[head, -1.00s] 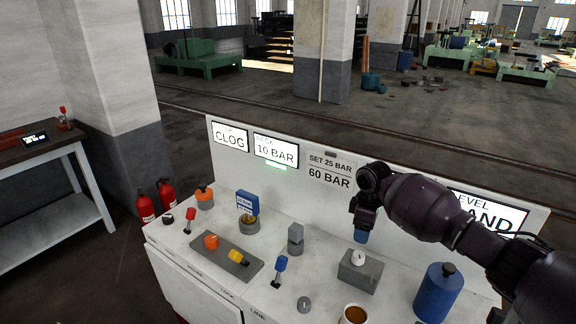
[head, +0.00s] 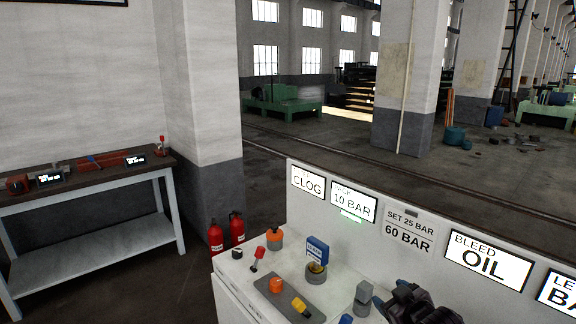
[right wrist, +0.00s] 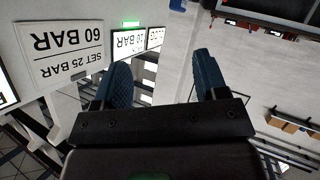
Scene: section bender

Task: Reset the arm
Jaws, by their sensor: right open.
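My right gripper shows as a dark shape (head: 418,305) at the bottom of the head view, in front of the white panel, with its fingertips cut off. In the right wrist view my right gripper (right wrist: 165,80) is open, its two blue fingers apart with nothing between them. The wrist view shows the panel labels upside down behind the fingers. My left gripper is in neither view.
The white bench (head: 238,274) carries an orange-topped item (head: 275,238), a red lever (head: 258,258), a blue sign (head: 318,251) and a grey plate (head: 275,288). Red extinguishers (head: 237,228) stand beside it. A side table (head: 85,185) is at left.

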